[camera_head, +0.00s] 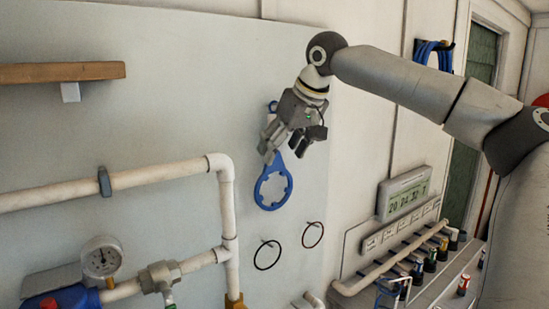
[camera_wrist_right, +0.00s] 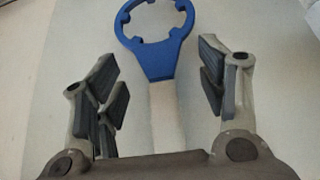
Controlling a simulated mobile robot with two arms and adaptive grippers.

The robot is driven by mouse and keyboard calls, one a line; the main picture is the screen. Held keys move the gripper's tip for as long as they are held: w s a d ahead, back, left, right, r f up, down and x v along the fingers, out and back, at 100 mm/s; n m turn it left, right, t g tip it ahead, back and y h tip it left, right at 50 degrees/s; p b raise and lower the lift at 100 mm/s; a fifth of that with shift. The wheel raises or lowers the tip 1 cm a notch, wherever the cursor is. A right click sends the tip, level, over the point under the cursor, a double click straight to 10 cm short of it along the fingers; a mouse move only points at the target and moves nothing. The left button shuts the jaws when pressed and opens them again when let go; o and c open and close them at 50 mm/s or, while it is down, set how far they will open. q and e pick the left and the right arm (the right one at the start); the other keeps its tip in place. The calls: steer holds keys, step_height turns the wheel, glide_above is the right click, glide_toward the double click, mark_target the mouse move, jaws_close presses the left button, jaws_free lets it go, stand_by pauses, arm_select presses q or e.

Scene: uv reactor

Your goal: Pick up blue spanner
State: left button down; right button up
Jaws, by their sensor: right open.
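The blue spanner (camera_head: 273,187) hangs upright against the pale wall panel in the head view, its ring end down. My right gripper (camera_head: 290,150) is in front of its upper part and hides much of the handle. In the right wrist view the spanner's blue ring (camera_wrist_right: 160,28) is at the top. Its handle, pale in this view, runs down between the open fingers of my right gripper (camera_wrist_right: 162,95). There is a gap on both sides and no finger visibly touches it. My left gripper is not in view.
White pipes (camera_head: 110,182) with a gauge (camera_head: 101,257) run at the left. A wooden shelf (camera_head: 60,72) is at upper left. A display panel (camera_head: 404,194) stands at right.

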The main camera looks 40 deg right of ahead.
mark_target(275, 167)
steer(key=p+x, duration=0.2)
steer(key=x, duration=0.2)
steer(key=shift+w+d+f, duration=0.1)
steer(key=shift+d+f, duration=0.1)
steer(key=shift+f, duration=0.15)
steer(key=shift+w+d+f, duration=0.1)
steer(key=shift+w+f, duration=0.1)
steer(key=shift+f, duration=0.1)
steer(key=shift+s+r, duration=0.1)
steer(key=c, duration=0.6)
jaws_close()
